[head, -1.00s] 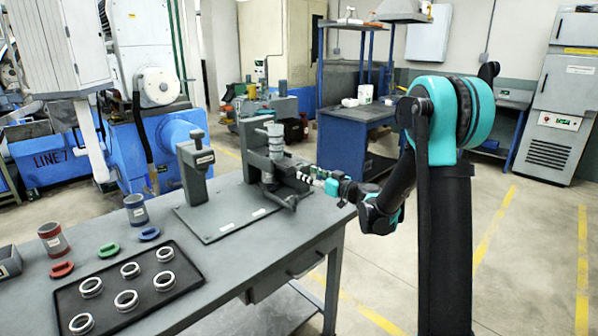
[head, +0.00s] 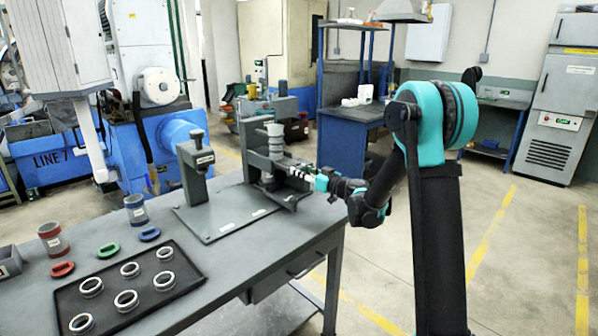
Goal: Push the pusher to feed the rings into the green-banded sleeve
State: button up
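My gripper (head: 300,174) is at the right side of the grey grinder fixture (head: 253,148), low beside its upright column. Its fingers are small and overlap the fixture, so I cannot tell if they are open, shut or touching anything. A grey cup-shaped part (head: 274,130) tops the column. I cannot make out a green-banded sleeve or the pusher at the fixture; they may be hidden or too small. A red-banded sleeve (head: 52,240) and a blue-banded sleeve (head: 136,210) stand upright on the table. Several metal rings (head: 130,269) lie on the black tray (head: 186,285).
Red (head: 62,268), green (head: 108,250) and blue (head: 149,234) flat oval pieces lie behind the tray. A grey stand (head: 196,165) rises left of the fixture on the same plate (head: 220,222). The grey table (head: 235,259) has bare room in front of that plate. Open floor lies to the right.

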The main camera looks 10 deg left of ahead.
aim_at(291, 166)
jog(key=c, duration=0.5)
jog(key=shift+o, duration=0.2)
jog(key=shift+x, duration=3.25)
jog(key=shift+s+d, duration=0.1)
jog(key=shift+d, duration=0.05)
jog(key=shift+v, duration=3.05)
jog(key=o, duration=1.1)
